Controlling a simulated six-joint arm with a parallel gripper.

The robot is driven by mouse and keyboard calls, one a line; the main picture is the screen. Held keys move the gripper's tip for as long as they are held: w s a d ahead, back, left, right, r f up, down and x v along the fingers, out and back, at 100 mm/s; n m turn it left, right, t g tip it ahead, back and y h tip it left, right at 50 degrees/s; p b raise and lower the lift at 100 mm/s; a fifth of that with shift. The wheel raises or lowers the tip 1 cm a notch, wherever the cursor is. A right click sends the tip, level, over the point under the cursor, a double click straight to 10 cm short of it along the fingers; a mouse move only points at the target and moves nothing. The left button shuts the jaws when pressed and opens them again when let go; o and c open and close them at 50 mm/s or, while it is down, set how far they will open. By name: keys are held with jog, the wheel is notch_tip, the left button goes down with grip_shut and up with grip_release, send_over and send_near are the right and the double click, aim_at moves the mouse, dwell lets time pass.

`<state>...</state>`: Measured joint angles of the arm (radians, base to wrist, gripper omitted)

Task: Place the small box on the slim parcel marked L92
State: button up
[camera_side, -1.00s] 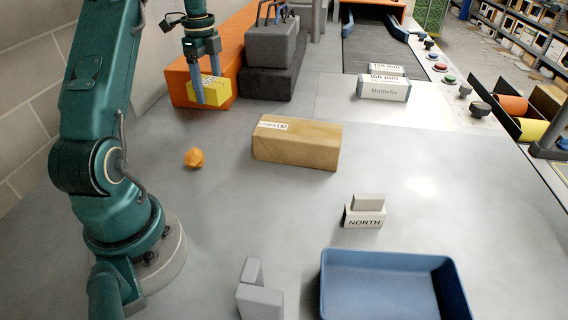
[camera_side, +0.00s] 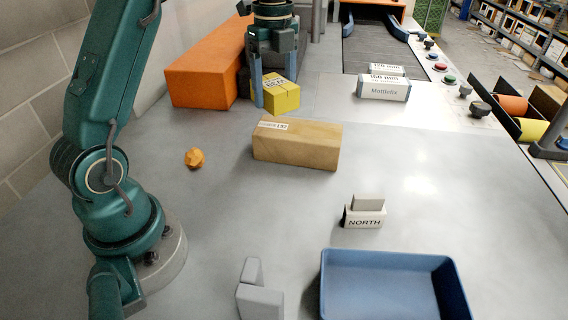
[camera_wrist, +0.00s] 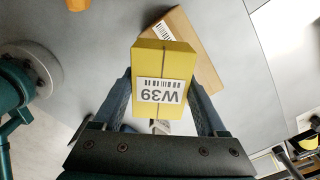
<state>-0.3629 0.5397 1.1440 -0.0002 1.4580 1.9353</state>
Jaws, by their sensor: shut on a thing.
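The small box (camera_side: 276,96) is yellow with a dark strap and a white label, which reads W39 in the wrist view (camera_wrist: 162,91). My gripper (camera_side: 274,92) is shut on it, with one finger on each side. In the side view the box shows just behind and above the slim brown parcel (camera_side: 297,147). The parcel lies flat on the table with a white label on top, too small to read surely. In the wrist view the box covers part of the parcel (camera_wrist: 203,55). The height of the box above it is hard to tell.
A crumpled orange ball (camera_side: 194,157) lies left of the parcel. A NORTH sign block (camera_side: 364,213), grey blocks (camera_side: 259,297) and a blue tray (camera_side: 397,261) stand in front. A long orange block (camera_side: 205,72) stands behind left, a white Mottlefix box (camera_side: 383,88) behind right.

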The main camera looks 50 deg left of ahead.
aim_at(298, 107)
jog(key=w+d+f, duration=0.1)
jog(key=d, duration=0.1)
jog(key=w+d+f, duration=0.1)
jog(key=w+f, duration=0.1)
jog(key=shift+d, duration=0.35)
jog(key=shift+f, duration=1.95)
jog(key=shift+f, duration=0.15)
jog(key=o, duration=1.3)
jog(key=shift+o, duration=0.2)
